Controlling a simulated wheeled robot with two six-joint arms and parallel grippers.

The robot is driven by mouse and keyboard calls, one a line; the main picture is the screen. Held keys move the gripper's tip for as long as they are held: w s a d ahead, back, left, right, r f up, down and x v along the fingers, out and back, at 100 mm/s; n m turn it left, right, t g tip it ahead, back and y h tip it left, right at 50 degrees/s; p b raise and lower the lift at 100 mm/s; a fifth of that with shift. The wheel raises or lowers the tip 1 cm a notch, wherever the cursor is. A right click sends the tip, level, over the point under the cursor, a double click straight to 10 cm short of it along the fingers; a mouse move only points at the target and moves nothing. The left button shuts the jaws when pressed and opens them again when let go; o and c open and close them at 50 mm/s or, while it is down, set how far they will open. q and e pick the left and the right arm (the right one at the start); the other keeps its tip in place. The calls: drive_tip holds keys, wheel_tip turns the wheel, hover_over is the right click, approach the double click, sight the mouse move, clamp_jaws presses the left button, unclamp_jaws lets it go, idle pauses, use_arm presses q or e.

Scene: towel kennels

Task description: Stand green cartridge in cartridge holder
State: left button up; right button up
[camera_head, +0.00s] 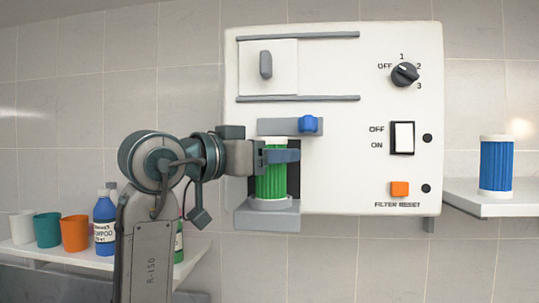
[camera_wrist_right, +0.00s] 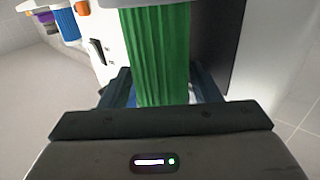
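The green ribbed cartridge (camera_head: 271,182) stands upright in the cartridge holder, in front of a dark recess in the white panel. The holder has a grey lower ledge (camera_head: 267,217) and a grey top bracket (camera_head: 276,127) with a blue knob (camera_head: 308,124). The cartridge's lower end is at the ledge and its white top is just under the bracket. My right gripper (camera_head: 280,157) is shut on the cartridge, one finger crossing its front in the head view. In the right wrist view the green cartridge (camera_wrist_right: 160,50) is between both fingers. My left gripper is out of view.
The white panel carries a dial (camera_head: 404,74), a rocker switch (camera_head: 402,138) and an orange button (camera_head: 400,189). A blue cartridge (camera_head: 496,166) stands on the right shelf (camera_head: 515,205). Cups and bottles, including a blue bottle (camera_head: 104,210), stand on the left shelf.

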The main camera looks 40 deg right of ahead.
drive_tip(key=shift+o, duration=1)
drive_tip(key=shift+s, duration=0.1)
drive_tip(key=shift+s+a+r, duration=0.1)
drive_tip(key=shift+s+r, duration=0.05)
drive_tip(key=shift+s, duration=0.05)
drive_tip(key=shift+w, duration=0.15)
